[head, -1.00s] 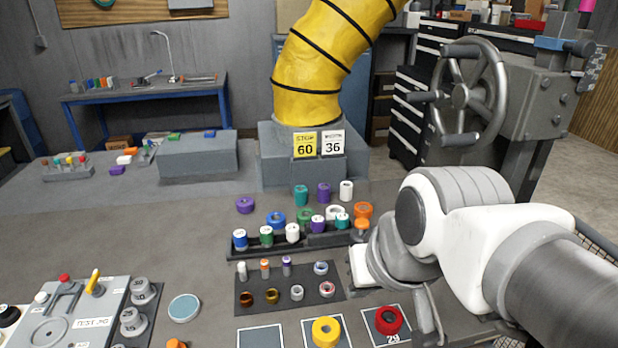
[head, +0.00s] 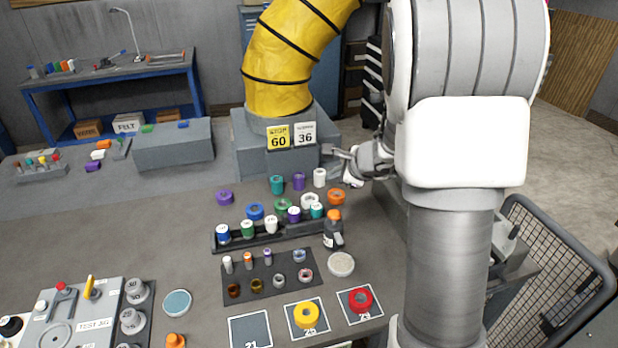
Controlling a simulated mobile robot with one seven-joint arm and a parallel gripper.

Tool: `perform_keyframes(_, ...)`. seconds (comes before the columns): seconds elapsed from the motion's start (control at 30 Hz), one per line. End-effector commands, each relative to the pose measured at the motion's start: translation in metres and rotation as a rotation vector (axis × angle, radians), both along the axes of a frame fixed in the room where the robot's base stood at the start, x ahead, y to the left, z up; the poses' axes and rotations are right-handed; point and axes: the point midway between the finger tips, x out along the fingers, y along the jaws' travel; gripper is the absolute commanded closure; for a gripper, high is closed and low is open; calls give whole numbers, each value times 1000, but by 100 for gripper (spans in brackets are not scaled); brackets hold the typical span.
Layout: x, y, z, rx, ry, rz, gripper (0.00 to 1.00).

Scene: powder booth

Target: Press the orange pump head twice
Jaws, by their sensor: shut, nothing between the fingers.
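A small dark bottle (head: 333,238) with a pale label stands upright at the right end of the black rack. The orange pump head (head: 334,215) is on top of it and shows clearly. My gripper (head: 332,150) is beyond and above the bottle, near the grey base of the yellow duct. It is small in view, points left, and is apart from the pump head. It is shut and empty. My forearm and wrist links fill the right side and hide part of the background.
The black rack (head: 230,242) holds several capped vials, with loose coloured rings behind it. A round grey disc (head: 341,264) lies in front of the bottle. Yellow (head: 306,314) and red (head: 360,299) rings sit on marked squares. A wire cart (head: 556,262) stands at right.

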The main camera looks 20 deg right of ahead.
Motion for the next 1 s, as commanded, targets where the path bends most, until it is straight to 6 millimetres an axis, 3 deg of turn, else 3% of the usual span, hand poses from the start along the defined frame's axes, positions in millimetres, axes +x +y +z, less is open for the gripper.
perform_keyframes(0.2,9,-23,-15,46,23,-124,100)
perform_keyframes(0.67,9,-23,-19,47,22,-126,100)
perform_keyframes(1.0,9,-23,-54,46,23,-126,100)
